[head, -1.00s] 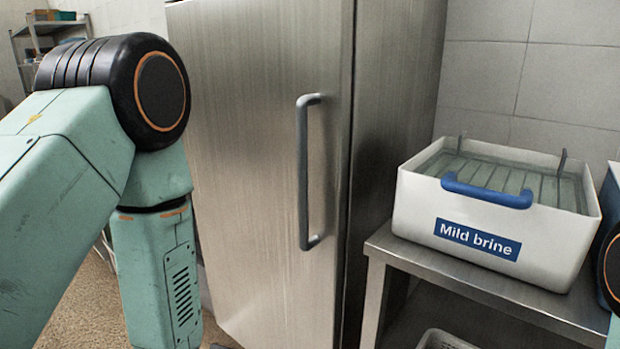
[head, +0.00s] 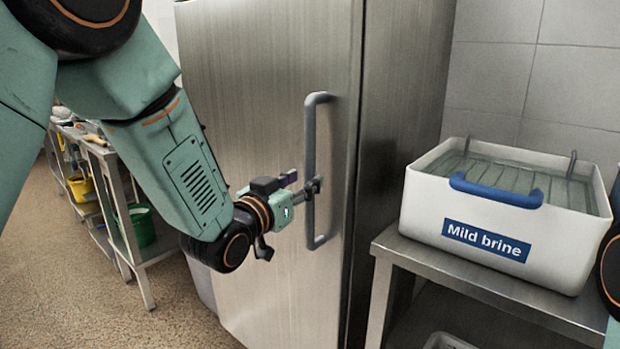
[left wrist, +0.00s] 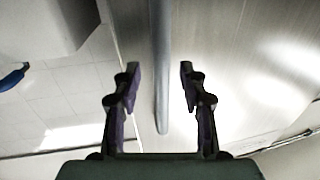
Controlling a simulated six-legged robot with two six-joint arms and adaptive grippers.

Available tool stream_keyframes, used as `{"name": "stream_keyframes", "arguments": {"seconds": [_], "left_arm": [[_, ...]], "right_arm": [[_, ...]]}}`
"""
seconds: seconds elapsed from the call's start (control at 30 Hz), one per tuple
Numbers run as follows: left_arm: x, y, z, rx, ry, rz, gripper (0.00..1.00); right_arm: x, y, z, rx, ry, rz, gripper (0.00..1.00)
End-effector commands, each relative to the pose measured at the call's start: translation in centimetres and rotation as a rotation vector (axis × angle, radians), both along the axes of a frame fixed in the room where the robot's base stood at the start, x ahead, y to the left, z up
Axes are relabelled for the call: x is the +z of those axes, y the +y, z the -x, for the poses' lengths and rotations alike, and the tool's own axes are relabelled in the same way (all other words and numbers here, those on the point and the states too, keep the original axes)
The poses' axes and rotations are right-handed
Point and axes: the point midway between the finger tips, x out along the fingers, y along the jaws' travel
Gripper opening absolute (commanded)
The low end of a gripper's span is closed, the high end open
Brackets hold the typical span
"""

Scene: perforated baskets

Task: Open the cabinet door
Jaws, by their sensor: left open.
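The steel cabinet door (head: 255,110) is shut and has a grey vertical bar handle (head: 310,135) near its right edge. My left gripper (head: 312,188) is at the lower half of the handle. In the left wrist view, the open fingers of my left gripper (left wrist: 158,85) stand on either side, with the handle (left wrist: 161,60) running between them. There is a gap on both sides of the bar, wider on the left. I cannot tell how deep the bar sits between the fingers. My right gripper is not in view.
A white tub labelled "Mild brine" (head: 470,250) with a blue handle stands on a steel table (head: 400,247) right of the cabinet. A shelf unit with a green bucket (head: 138,228) stands at the left. The floor (head: 90,300) in front is clear.

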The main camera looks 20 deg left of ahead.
Motion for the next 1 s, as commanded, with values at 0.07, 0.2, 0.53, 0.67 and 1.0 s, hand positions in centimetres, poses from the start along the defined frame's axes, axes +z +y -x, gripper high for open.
{"name": "stream_keyframes", "arguments": {"seconds": [0.07,0.2,0.53,0.67,1.0], "left_arm": [[-0.1,-0.4,-1.1,0.0,0.0,-0.001,0.43],[-0.1,-0.7,-2.7,0.002,0.0,0.0,0.43],[-0.1,-0.9,-3.8,0.002,0.002,0.001,0.43],[-0.1,-0.9,-3.8,0.002,0.003,0.001,0.43],[-0.1,-0.9,-3.8,0.002,0.002,0.001,0.15]], "right_arm": [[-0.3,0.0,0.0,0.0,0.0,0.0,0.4],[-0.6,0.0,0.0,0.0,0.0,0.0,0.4],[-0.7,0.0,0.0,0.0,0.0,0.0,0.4],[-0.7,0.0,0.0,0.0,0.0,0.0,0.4],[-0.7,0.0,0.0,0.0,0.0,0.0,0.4]]}}
